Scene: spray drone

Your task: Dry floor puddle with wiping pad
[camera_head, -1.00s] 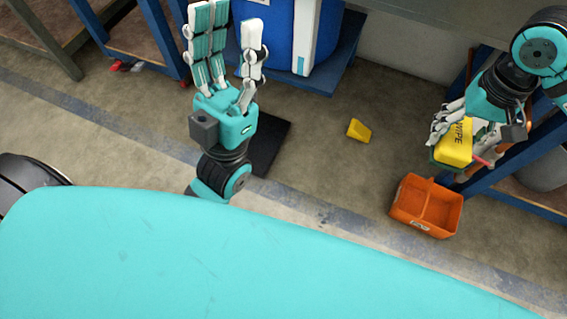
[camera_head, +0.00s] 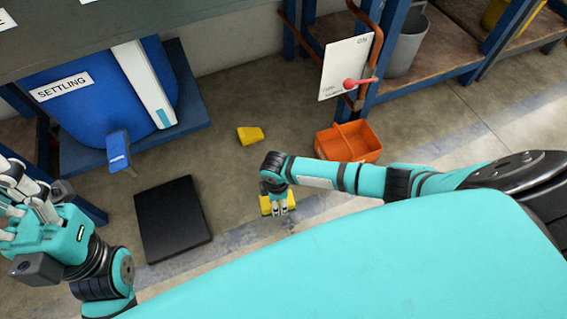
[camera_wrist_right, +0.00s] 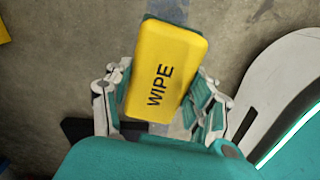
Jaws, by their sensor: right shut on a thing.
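The yellow wiping pad (camera_wrist_right: 170,62), marked WIPE and with a green underside, fills the middle of the right wrist view. My right gripper (camera_wrist_right: 160,98) is shut on it, with fingers along both sides. In the head view the pad (camera_head: 267,205) shows partly below my right gripper (camera_head: 280,208), over the floor near the worn blue stripe. I cannot tell whether the pad touches the floor. No puddle stands out clearly on the floor. My left gripper (camera_head: 22,205) is at the left edge, partly cut off, with its fingers open and empty.
A yellow wedge (camera_head: 250,135) lies on the floor beyond my right gripper. An orange caddy (camera_head: 370,140) stands behind my right forearm. A black mat (camera_head: 173,218) lies at left, before the blue SETTLING tank (camera_head: 95,95). A white hanging sign (camera_head: 346,68) and grey bucket (camera_head: 405,45) are at the rack.

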